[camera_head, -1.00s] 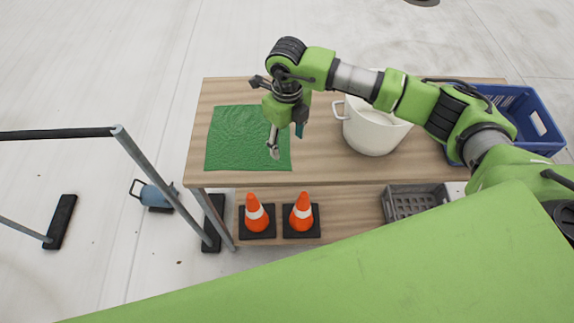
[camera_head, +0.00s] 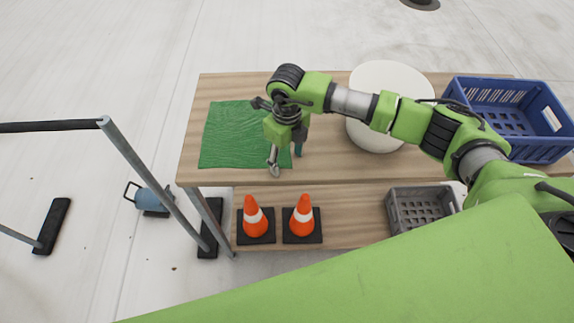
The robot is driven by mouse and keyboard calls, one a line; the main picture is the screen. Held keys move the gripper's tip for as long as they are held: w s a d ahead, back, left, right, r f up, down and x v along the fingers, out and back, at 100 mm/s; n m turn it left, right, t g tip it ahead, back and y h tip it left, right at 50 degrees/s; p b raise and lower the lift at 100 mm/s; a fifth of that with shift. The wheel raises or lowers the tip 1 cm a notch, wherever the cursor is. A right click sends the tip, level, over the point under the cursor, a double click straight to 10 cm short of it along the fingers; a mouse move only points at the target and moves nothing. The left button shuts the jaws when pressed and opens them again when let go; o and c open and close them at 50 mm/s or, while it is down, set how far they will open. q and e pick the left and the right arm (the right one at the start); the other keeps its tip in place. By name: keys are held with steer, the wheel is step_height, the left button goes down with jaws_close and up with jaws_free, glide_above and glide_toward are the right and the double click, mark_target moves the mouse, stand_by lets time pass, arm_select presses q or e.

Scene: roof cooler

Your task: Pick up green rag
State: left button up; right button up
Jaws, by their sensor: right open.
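The green rag (camera_head: 230,135) lies flat, spread out on the left part of the wooden table (camera_head: 330,165). My right arm reaches in from the right. My right gripper (camera_head: 286,163) points down at the rag's right edge, with its fingers apart and nothing between them. One fingertip shows in front of the rag's lower right corner; I cannot tell whether it touches the rag or the table. The gripper and wrist hide part of the rag's right side. My left gripper is not in view.
A white pot (camera_head: 385,85) stands behind my right forearm, and a blue crate (camera_head: 545,145) at the table's right end. Two orange cones (camera_head: 255,215) (camera_head: 303,215) and a grey crate (camera_head: 418,235) are on the lower shelf. A metal rail (camera_head: 150,180) stands at left.

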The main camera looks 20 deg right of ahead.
steer(key=shift+f, duration=0.1)
steer(key=shift+f, duration=0.15)
steer(key=c, duration=0.3)
steer(key=shift+s, duration=0.1)
jaws_close()
stand_by(1.0)
step_height(320, 180, up, 12)
steer(key=p, duration=0.7)
